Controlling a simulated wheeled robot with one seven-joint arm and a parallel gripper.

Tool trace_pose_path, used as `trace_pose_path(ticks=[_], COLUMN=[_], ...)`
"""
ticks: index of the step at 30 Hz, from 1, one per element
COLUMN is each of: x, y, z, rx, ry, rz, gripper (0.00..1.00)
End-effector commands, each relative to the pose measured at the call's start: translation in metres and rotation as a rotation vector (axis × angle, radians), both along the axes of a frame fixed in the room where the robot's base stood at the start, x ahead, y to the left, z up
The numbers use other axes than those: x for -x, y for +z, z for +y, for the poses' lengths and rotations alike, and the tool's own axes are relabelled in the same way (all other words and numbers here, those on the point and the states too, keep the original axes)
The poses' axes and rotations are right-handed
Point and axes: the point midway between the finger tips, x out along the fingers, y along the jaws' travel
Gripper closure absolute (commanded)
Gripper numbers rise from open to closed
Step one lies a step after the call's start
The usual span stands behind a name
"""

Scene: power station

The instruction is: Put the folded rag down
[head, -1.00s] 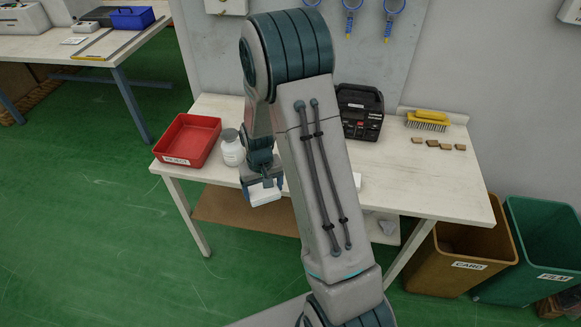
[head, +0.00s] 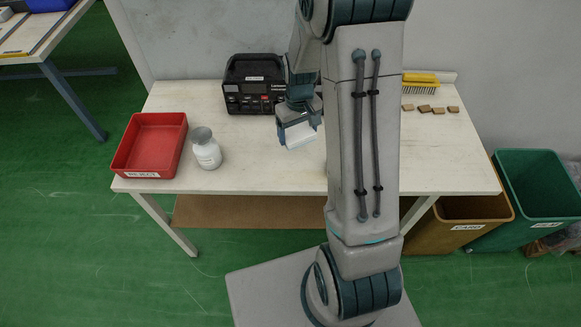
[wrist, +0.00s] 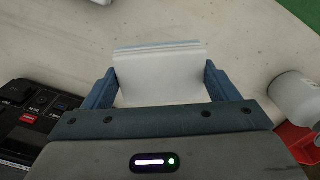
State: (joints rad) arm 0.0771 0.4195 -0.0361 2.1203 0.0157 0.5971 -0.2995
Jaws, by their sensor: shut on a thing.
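The folded rag (head: 298,135) is white and layered. It is held between the fingers of my gripper (head: 296,124), which is shut on it. In the wrist view the rag (wrist: 160,75) spans the space between the two blue fingers of the gripper (wrist: 160,88). My arm hides part of the bench to the right.
A black device (head: 250,88) stands at the back. A yellow brush (head: 421,80) and several brown pieces (head: 438,109) lie back right. Brown (head: 462,213) and green (head: 540,185) bins stand right. The front middle looks clear.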

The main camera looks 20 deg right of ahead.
Motion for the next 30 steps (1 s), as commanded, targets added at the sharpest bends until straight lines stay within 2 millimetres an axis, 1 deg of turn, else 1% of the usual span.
trace_pose_path(ticks=[1,3,6,10,13,14,17,24,27,30], x=[0.007,0.018,0.034,0.049,0.055,0.055,0.056,0.051,0.049,0.048], y=[0.003,0.013,0.025,0.037,0.04,0.04,0.033,0.0,-0.012,-0.021], z=[-0.016,-0.033,-0.052,-0.067,-0.069,-0.067,-0.053,0.003,0.023,0.037], rx=[0.002,0.002,0.0,-0.003,-0.005,-0.006,-0.008,-0.007,-0.007,-0.007], ry=[0.034,0.095,0.176,0.251,0.283,0.29,0.3,0.302,0.301,0.299], rz=[-0.006,-0.006,-0.004,-0.002,0.0,0.001,0.005,0.006,0.004,0.003], gripper=[0.44,0.44,0.44,0.44,0.44,0.44,0.44,0.44,0.44,0.44])
